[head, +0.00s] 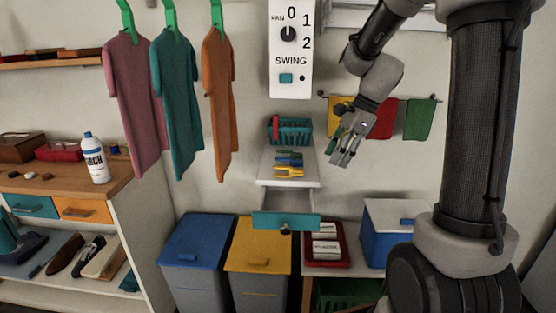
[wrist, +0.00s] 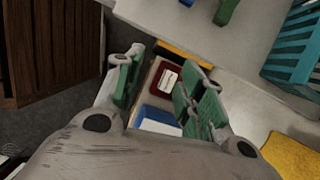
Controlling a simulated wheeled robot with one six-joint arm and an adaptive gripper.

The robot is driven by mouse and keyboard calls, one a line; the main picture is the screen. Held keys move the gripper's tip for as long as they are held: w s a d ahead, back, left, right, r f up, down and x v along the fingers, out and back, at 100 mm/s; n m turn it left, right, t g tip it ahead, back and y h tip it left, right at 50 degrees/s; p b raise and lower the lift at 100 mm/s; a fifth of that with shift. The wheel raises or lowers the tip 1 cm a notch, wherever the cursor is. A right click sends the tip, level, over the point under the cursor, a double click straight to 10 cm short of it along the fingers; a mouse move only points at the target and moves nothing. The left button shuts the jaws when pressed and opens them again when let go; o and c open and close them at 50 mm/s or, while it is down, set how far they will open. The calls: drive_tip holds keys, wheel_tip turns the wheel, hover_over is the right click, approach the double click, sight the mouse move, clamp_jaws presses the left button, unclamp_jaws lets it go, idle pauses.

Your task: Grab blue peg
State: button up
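The blue peg (head: 288,162) lies on a white ledge (head: 300,181) in the head view, between a green peg (head: 290,154) and a yellow peg (head: 289,172). In the wrist view a small part of the blue peg (wrist: 187,2) shows at the top edge, next to the green peg (wrist: 226,11). My gripper (head: 342,158) is in the air to the right of the pegs, pointing down. In the wrist view its green-padded fingers (wrist: 160,90) are apart with nothing held between them.
A teal basket (head: 290,131) stands behind the pegs. A teal-fronted drawer (head: 286,221) is pulled out below. Yellow, red and green cloths (head: 384,120) hang behind my gripper. Blue (head: 198,255) and yellow (head: 259,247) bins and a red tray (head: 327,257) stand lower down.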

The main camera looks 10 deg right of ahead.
sight(292, 159)
drive_tip(key=shift+m, duration=0.9)
drive_tip(key=w+a, duration=0.1)
drive_tip(key=a, duration=0.3)
drive_tip(key=w+a, duration=0.1)
drive_tip(key=a, duration=0.3)
drive_tip(key=w+a, duration=0.1)
drive_tip(key=a, duration=0.3)
drive_tip(key=shift+w+f, duration=0.1)
drive_tip(key=shift+w, duration=0.15)
drive_tip(key=shift+w+f, duration=0.1)
drive_tip(key=shift+f, duration=0.4)
drive_tip(key=c, duration=0.9)
